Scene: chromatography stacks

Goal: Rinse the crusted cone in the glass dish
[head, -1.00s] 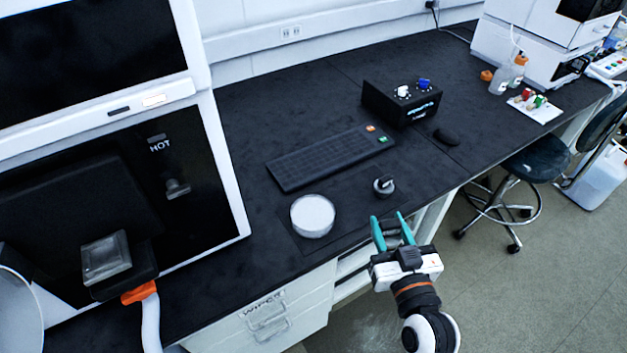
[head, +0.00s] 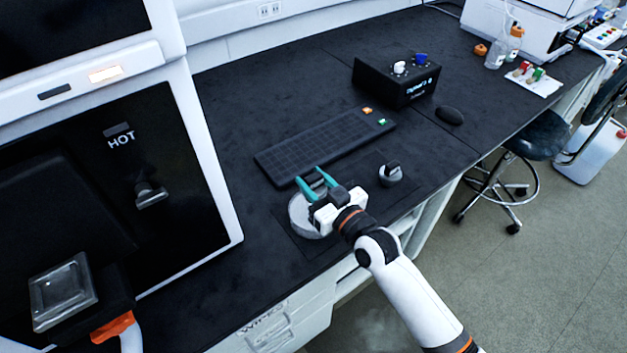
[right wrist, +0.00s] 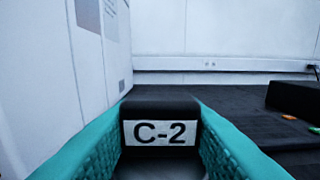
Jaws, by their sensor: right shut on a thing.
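The round glass dish (head: 298,222) with pale contents stands on a dark mat near the bench's front edge. My right gripper (head: 315,178) is over the dish, its teal fingers reaching past the far rim. In the right wrist view the fingers are shut on a black block with a white C-2 label (right wrist: 160,133). Whether a cone hangs below it is hidden, and I cannot tell if it touches the dish.
A black keyboard (head: 325,147) lies behind the dish, with a black control box (head: 397,82) and mouse (head: 449,115) to its right. A tall white machine with a HOT door (head: 120,200) bounds the left. The stool (head: 535,140) stands off the bench.

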